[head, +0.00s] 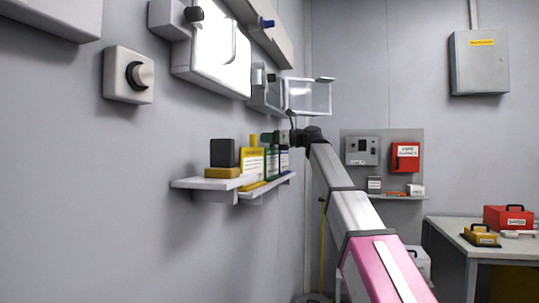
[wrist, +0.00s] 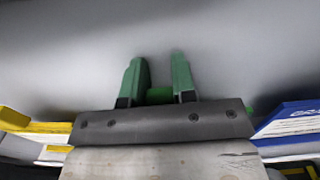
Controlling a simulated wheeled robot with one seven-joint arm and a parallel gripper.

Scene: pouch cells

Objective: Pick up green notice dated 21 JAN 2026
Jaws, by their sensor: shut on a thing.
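The green notice (head: 271,161) stands on the small wall shelf, between a yellow notice (head: 252,163) and a dark blue notice (head: 284,160). My gripper (head: 284,137) is at the top of this row in the head view. In the wrist view my gripper (wrist: 157,76) has green fingers, shut on a green piece (wrist: 160,96) between them, which I take to be the green notice. Most of the notice is hidden behind the gripper there. Its date cannot be read in either view.
The yellow notice (wrist: 48,127) is close on the left and the blue notice (wrist: 290,120) close on the right. A black block on a yellow base (head: 223,158) shares the shelf (head: 205,183). An open clear-covered box (head: 308,97) is on the wall above.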

